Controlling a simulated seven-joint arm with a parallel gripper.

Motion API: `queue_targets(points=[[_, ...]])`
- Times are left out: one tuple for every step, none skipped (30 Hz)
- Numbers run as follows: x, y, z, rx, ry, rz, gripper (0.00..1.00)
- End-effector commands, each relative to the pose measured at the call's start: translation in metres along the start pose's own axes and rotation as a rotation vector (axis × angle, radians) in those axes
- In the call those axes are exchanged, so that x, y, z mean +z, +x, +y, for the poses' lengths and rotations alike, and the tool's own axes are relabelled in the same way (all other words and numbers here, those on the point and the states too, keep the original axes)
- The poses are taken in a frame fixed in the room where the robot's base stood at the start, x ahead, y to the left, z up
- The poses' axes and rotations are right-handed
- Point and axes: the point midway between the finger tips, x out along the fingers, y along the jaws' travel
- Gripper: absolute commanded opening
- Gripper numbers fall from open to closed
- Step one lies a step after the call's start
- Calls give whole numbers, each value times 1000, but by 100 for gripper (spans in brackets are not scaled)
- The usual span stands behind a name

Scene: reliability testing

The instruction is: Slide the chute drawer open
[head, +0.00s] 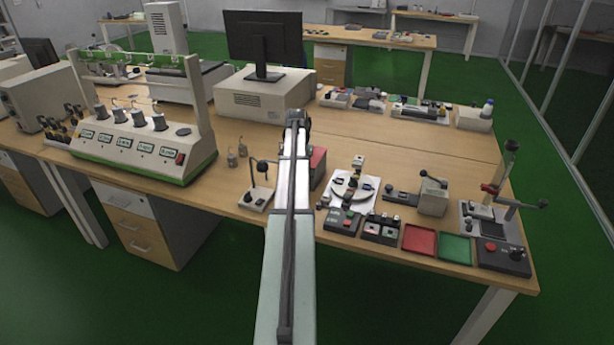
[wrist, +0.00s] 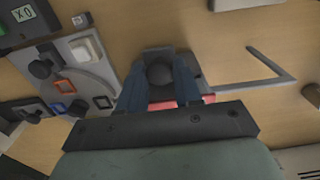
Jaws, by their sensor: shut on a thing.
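In the wrist view, my gripper (wrist: 160,76) has its two blue fingers closed on a dark round knob (wrist: 160,75). The knob sits on a small dark grey piece, and a red part (wrist: 164,104) shows just below it between the fingers. This looks like the chute drawer's handle, but most of its body is hidden by my gripper. In the head view, my arm covers the gripper and the knob. A red block (head: 318,165) shows partly at the arm's right side. I cannot tell how far the drawer is open.
A white plate with a round fixture (head: 353,190) lies right of my arm. Nearby are a red tray (head: 420,239), a green tray (head: 454,247) and a lever press (head: 495,210). A small stand (head: 259,195) is at left. In the wrist view, a thin angled bar (wrist: 268,75) lies right of the knob.

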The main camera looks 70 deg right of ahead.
Motion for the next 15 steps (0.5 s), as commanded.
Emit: queue_targets(points=[[4,0,0,0,0,0,19],[6,0,0,0,0,0,19],[9,0,0,0,0,0,19],[11,0,0,0,-1,0,19],[13,0,0,0,-1,0,19],[16,0,0,0,-1,0,19],[18,0,0,0,-1,0,19],[21,0,0,0,-1,0,19],[24,0,0,0,-1,0,19],[26,0,0,0,-1,0,19],[28,0,0,0,-1,0,19],[31,0,0,-1,-1,0,19],[33,0,0,-1,-1,0,19],[35,0,0,-1,-1,0,19],[38,0,0,-1,-1,0,19]])
